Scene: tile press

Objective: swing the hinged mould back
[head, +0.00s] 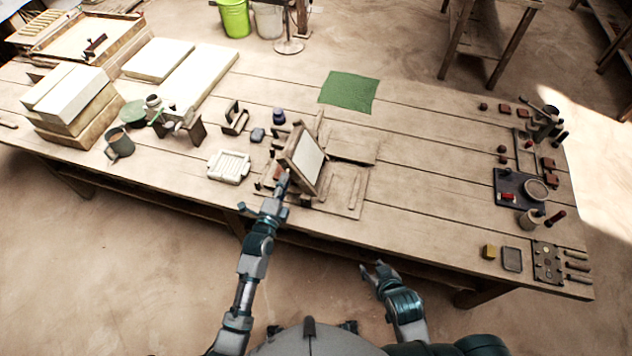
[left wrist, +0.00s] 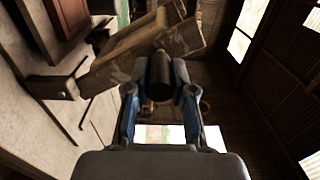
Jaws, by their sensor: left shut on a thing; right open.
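The hinged mould (head: 306,158), a wooden frame with a pale panel, stands tilted up on its wooden base (head: 345,190) near the front edge of the table. My left gripper (head: 281,184) is at the mould's lower left side. In the left wrist view, its two fingers (left wrist: 160,92) are shut on a dark round handle (left wrist: 160,75), with the mould's wooden frame (left wrist: 140,45) just beyond. In the head view the handle is hidden by the gripper. My right gripper (head: 374,270) is open and empty, in front of the table edge.
A green cloth (head: 348,92) lies at the back. The table right of the mould is clear as far as the tools around the dark board (head: 510,198).

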